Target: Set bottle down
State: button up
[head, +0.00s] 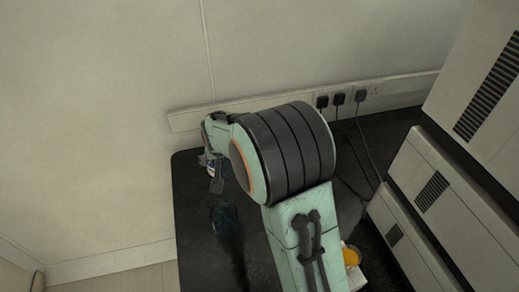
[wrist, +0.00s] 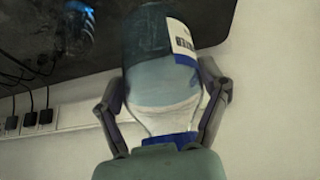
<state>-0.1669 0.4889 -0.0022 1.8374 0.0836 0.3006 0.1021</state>
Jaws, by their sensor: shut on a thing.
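The bottle fills the middle of the wrist view (wrist: 165,80). In the head view my gripper (head: 214,178) is over the far left part of the black table (head: 190,235), mostly behind my arm. Only a small part of the bottle shows there. I cannot tell whether its base touches the table.
A dark glossy bluish object (head: 225,215) stands on the table near my gripper; it also shows in the wrist view (wrist: 77,22). Plugs and cables (head: 339,100) are at the back wall. A yellow thing (head: 351,257) and pale cabinets (head: 430,190) are at right.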

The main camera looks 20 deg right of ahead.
jog(key=shift+a+r+n, duration=0.1)
jog(key=shift+a+n, duration=0.15)
jog(key=shift+n, duration=0.05)
jog(key=shift+w+r+y, duration=0.1)
jog(key=shift+w+y, duration=0.1)
jog(key=shift+y, duration=0.1)
jog(key=d+m+h, duration=0.2)
jog(key=d+m, duration=0.1)
jog(key=d, duration=1.7)
jog(key=shift+w+d+f, duration=0.8)
jog(key=shift+w+f, duration=1.35)
jog(key=shift+w, duration=0.1)
jog(key=shift+w+d+f, duration=0.75)
jog(key=shift+w+f, duration=1.45)
jog(key=shift+w, duration=0.05)
jog(key=shift+w+d+f, duration=0.8)
jog(key=shift+w+f, duration=1.35)
jog(key=shift+w, duration=0.1)
